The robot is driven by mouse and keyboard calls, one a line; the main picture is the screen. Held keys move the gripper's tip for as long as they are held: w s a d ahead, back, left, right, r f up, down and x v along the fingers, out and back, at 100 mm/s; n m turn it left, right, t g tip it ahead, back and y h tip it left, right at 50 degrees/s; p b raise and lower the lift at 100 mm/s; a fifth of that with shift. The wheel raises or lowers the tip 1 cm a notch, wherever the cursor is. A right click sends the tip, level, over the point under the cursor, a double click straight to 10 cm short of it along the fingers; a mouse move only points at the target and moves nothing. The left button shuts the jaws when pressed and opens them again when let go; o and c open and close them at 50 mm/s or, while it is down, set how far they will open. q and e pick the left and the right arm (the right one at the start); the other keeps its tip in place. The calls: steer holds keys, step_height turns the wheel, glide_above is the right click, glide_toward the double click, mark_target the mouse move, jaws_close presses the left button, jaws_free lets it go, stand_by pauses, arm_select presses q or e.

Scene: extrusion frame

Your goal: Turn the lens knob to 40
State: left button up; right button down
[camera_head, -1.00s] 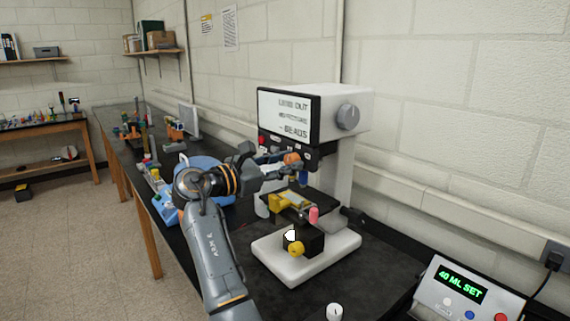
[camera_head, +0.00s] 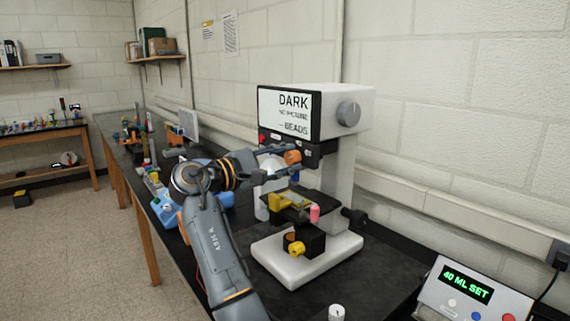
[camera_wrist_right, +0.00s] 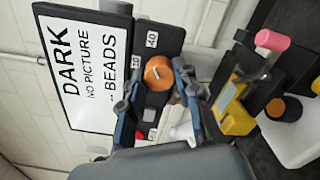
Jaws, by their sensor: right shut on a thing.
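The orange lens knob (camera_wrist_right: 158,72) is on the black front panel of the microscope (camera_head: 338,150), below its screen (camera_head: 284,115). It also shows in the head view (camera_head: 292,157). A white mark is on its face; labels 10 and 40 sit beside it in the wrist view. I cannot tell exactly which label the mark points to. My right gripper (camera_wrist_right: 160,76) has a finger on each side of the knob and is shut on it; it shows in the head view too (camera_head: 291,155). The screen reads DARK, NO PICTURE, BEADS. My left gripper is out of view.
Below the knob are a stage with a yellow part (camera_head: 280,201), a pink knob (camera_head: 315,213) and a black lamp block with a yellow knob (camera_head: 297,248). A control box (camera_head: 466,294) reading 40 ML SET stands at the right.

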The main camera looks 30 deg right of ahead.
steer(key=shift+m, duration=0.3)
steer(key=c, duration=1)
jaws_free()
steer(key=shift+d, duration=0.15)
steer(key=a, duration=0.8)
steer(key=s+a, duration=0.1)
steer(key=a, duration=0.3)
